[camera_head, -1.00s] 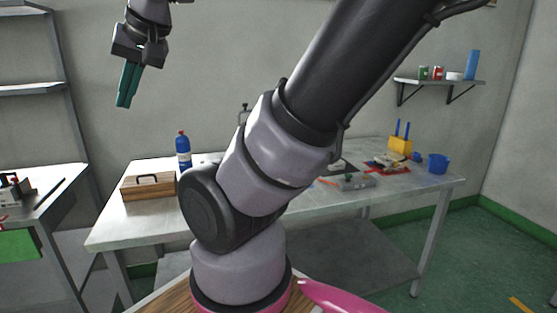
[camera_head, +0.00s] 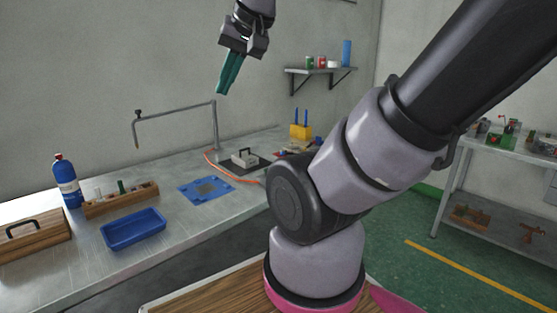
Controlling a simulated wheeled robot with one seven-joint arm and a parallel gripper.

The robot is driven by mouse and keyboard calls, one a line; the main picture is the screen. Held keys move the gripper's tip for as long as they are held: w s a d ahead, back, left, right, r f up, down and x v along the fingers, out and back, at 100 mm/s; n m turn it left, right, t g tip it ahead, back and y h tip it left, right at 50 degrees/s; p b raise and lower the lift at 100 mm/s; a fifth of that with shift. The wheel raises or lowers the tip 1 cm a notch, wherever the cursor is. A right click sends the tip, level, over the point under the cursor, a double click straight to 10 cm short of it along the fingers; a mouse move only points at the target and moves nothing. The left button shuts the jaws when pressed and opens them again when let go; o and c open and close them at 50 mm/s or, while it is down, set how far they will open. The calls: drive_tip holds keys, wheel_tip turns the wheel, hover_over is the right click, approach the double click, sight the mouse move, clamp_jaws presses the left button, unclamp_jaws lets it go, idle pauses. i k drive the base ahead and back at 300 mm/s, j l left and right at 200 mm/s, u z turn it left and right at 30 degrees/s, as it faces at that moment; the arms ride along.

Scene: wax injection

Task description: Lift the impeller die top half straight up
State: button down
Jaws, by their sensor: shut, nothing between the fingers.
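A small grey block with a handle on top (camera_head: 245,157) sits on a dark mat (camera_head: 254,169) on the metal bench; it looks like the impeller die, but I cannot make out a seam between halves. My gripper (camera_head: 222,92), with teal fingers, is high in the air above the bench, shut and empty. It is well apart from the block, above it and slightly left in the picture. My arm hides the right part of the bench.
A bent metal stand (camera_head: 215,125) rises behind. A wall shelf (camera_head: 318,71) is right of my gripper.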

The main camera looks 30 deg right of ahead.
sight(246, 160)
drive_tip(key=z, duration=0.65)
drive_tip(key=i+l+u, duration=0.1)
drive_tip(key=u, duration=0.55)
drive_tip(key=i+l+u, duration=0.2)
drive_tip(key=l, duration=0.25)
drive_tip(key=l+u, duration=0.25)
drive_tip(key=l, duration=0.15)
drive_tip(key=l+u, duration=0.2)
drive_tip(key=l, duration=0.3)
drive_tip(key=i+l, duration=0.1)
drive_tip(key=l, duration=0.5)
drive_tip(key=i+l, duration=0.1)
drive_tip(key=l, duration=0.5)
drive_tip(key=u, duration=0.05)
